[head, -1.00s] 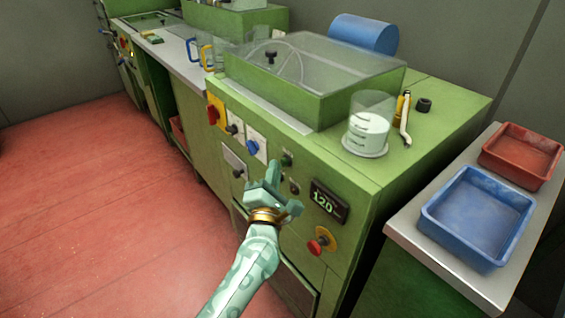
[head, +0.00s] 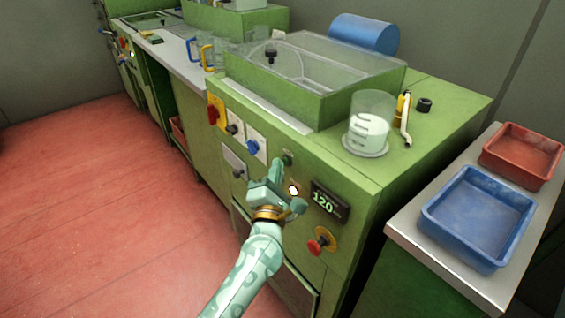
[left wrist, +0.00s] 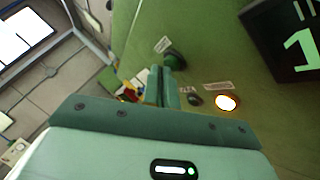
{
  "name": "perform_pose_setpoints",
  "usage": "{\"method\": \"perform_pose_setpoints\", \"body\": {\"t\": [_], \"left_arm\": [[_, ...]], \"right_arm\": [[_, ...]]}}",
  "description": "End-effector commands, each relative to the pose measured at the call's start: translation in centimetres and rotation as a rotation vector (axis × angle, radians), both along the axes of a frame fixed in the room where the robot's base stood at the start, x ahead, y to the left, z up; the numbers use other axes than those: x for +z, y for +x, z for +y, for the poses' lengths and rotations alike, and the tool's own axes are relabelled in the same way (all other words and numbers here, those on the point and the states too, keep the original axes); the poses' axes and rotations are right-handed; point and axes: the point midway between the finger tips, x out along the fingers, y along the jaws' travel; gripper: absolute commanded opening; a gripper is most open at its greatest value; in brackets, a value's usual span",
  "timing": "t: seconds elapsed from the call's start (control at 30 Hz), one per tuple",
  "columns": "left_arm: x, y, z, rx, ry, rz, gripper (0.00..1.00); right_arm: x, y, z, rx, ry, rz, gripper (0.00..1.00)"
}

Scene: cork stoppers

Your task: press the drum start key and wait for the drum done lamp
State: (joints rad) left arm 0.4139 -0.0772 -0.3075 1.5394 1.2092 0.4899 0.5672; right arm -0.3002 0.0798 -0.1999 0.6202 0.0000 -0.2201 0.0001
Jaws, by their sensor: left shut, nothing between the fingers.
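The green machine's front panel holds a dark green push key (head: 288,159), also seen in the left wrist view (left wrist: 175,61); I take it as the drum start key. Below it a small lamp glows white-yellow (head: 293,190), also lit in the left wrist view (left wrist: 227,102). A dark round lamp or button (left wrist: 195,100) sits beside it, unlit. The label print is too small to read. My left gripper (head: 277,170) is shut and empty, its fingertips (left wrist: 160,80) close beside the key; I cannot tell whether they touch it. My right gripper is out of view.
A display reading 120 (head: 329,202) and a red stop button on yellow (head: 320,243) are right of my gripper. A clear-lidded green tub (head: 320,85) and a beaker (head: 370,122) stand on top. Blue (head: 478,218) and red (head: 522,155) trays are at right.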

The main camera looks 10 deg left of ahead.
Motion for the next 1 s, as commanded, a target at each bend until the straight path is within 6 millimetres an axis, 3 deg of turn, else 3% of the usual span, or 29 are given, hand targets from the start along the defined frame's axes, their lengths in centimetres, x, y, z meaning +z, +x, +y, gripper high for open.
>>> {"method": "perform_pose_setpoints", "body": {"t": [1.0], "left_arm": [[0.2, -2.3, 1.8, 0.000, 0.003, -0.001, 0.00]], "right_arm": [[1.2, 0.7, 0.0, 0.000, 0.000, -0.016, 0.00]]}}
